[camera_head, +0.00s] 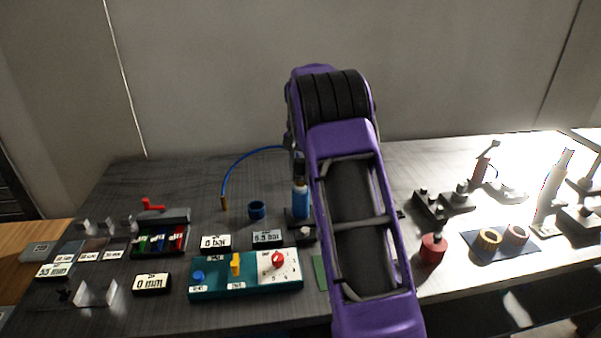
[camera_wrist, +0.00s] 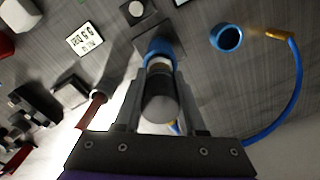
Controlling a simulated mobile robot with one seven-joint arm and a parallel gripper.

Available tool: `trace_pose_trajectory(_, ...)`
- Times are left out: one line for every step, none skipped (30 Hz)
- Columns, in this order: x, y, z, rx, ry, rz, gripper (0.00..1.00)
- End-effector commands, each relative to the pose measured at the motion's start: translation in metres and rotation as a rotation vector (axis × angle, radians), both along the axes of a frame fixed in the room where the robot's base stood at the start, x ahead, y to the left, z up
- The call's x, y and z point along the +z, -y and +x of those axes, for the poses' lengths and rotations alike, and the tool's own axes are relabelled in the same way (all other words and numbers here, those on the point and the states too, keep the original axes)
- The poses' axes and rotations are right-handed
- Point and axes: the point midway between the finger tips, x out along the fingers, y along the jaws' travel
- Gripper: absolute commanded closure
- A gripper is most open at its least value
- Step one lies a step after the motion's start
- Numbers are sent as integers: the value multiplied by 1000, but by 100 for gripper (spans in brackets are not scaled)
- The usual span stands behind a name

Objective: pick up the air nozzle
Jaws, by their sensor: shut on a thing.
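A blue cylinder with a dark grey top (camera_head: 300,203) stands upright at a black base, left of my arm. My gripper (camera_wrist: 160,88) points down and is shut on this cylinder's grey upper part (camera_wrist: 159,108), one finger on each side. In the head view my gripper (camera_head: 298,168) is mostly hidden by my arm. A thin blue hose (camera_head: 246,158) with a brass tip (camera_head: 223,203) arches left of the gripper; the tip also shows in the wrist view (camera_wrist: 281,34). I cannot tell whether the held cylinder or the brass-tipped end is the air nozzle.
An empty blue ring-shaped cup (camera_head: 257,210) stands between hose tip and cylinder. A teal panel (camera_head: 245,286) with knobs and small label signs (camera_head: 215,243) lie in front. A red round piece (camera_head: 432,249) and blue mat (camera_head: 500,255) are right of my arm.

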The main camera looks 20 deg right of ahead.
Motion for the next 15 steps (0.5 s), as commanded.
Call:
trace_pose_trajectory(0, 0, 0, 0, 1, -1, 100)
trace_pose_trajectory(0, 0, 0, 0, 1, -1, 100)
trace_pose_trajectory(0, 0, 0, 0, 1, -1, 100)
trace_pose_trajectory(1, 0, 0, 0, 1, -1, 100)
trace_pose_trajectory(1, 0, 0, 0, 1, -1, 100)
trace_pose_trajectory(1, 0, 0, 0, 1, -1, 100)
trace_pose_trajectory(1, 0, 0, 0, 1, -1, 100)
trace_pose_trajectory(1, 0, 0, 0, 1, -1, 100)
trace_pose_trajectory(1, 0, 0, 0, 2, -1, 100)
trace_pose_trajectory(2, 0, 0, 0, 2, -1, 100)
trace_pose_trajectory(4, 0, 0, 0, 2, -1, 100)
trace_pose_trajectory(8, 0, 1, 0, 4, -1, 100)
trace_pose_trajectory(12, 0, 1, 0, 4, -1, 100)
trace_pose_trajectory(16, 0, 1, 0, 4, -1, 100)
trace_pose_trajectory(24, 0, 1, 0, 4, -1, 100)
